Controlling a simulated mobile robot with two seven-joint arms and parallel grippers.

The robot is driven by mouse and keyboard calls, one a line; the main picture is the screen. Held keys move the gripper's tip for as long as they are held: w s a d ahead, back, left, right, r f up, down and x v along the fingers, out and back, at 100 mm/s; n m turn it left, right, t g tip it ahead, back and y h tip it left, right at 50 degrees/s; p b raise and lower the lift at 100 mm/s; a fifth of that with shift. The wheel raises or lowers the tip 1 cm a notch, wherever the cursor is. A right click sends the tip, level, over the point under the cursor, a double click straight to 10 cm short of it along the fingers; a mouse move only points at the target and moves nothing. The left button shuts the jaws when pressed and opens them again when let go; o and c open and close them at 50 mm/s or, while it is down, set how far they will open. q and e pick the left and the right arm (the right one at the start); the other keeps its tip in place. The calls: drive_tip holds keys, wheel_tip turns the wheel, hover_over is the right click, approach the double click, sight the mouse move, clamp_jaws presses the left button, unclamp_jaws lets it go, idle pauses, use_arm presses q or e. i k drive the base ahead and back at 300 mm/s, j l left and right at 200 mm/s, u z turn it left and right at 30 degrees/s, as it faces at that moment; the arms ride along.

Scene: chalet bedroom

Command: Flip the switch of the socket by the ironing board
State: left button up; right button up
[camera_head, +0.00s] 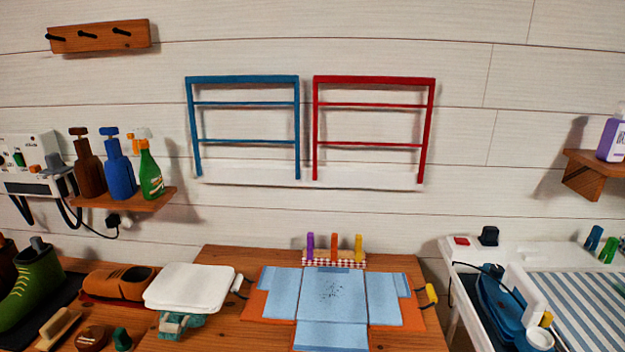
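The socket (474,248) is a white panel at the back left corner of the white ironing surface at the right, near the wall. A red switch (461,241) sits on its left part, and a black plug (489,236) stands in its right part. I cannot tell which way the switch is tipped. The ironing board (590,303) has a blue and white striped cover and runs out of the picture at the right. Neither of my grippers is in view.
A blue iron (497,301) with a dark cord stands in front of the socket. A wooden table (225,262) with a folding board (333,293) lies to the left. A wall shelf (590,177) with a purple bottle (612,139) hangs above the board.

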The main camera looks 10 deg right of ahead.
sight(458, 240)
drive_tip(key=k+l+u, duration=0.1)
drive_tip(key=k+l, duration=0.15)
drive_tip(key=l, duration=0.3)
drive_tip(key=k+l+u, duration=0.1)
drive_tip(key=l, duration=0.4)
drive_tip(key=k+l, duration=0.4)
drive_tip(key=k+l+u, duration=0.15)
drive_tip(key=l, duration=0.45)
drive_tip(key=k+l+u, duration=0.1)
drive_tip(key=k+l, duration=0.3)
drive_tip(key=l, duration=0.1)
